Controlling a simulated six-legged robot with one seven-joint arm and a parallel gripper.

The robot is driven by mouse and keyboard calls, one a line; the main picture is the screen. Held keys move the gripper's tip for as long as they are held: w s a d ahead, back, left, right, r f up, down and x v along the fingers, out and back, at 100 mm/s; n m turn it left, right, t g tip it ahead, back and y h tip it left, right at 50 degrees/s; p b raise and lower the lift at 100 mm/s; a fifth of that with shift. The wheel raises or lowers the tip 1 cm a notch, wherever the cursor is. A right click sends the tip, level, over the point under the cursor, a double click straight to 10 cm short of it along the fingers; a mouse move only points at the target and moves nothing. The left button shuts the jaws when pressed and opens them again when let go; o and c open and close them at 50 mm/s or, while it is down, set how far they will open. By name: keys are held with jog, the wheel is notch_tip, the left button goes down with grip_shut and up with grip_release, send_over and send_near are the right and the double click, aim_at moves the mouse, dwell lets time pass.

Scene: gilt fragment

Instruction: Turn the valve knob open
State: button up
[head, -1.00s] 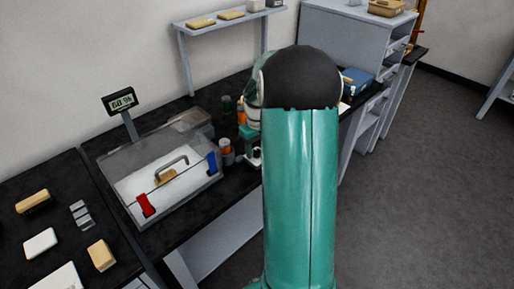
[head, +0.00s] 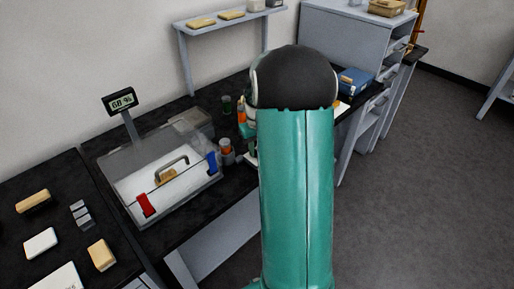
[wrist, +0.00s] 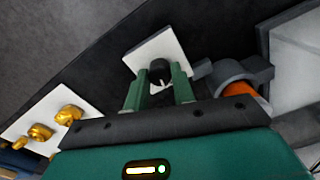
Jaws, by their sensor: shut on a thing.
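The valve knob (wrist: 160,71) is a small black round knob with a light pointer mark, on a white square plate (wrist: 148,56) in the wrist view. My gripper (wrist: 159,86) has its two green fingers on either side of the knob and is shut on it.
A grey clamp-like holder with an orange cylinder (wrist: 246,91) sits close to the right finger in the wrist view. Gold fittings (wrist: 40,132) lie on a white plate at left. In the head view a clear-lidded box (head: 160,180) stands left of my arm, with a display (head: 120,101) behind it.

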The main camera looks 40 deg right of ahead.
jog(key=m, duration=1.2)
jog(key=shift+m, duration=2.1)
jog(key=o, duration=1)
notch_tip(320, 180, up, 14)
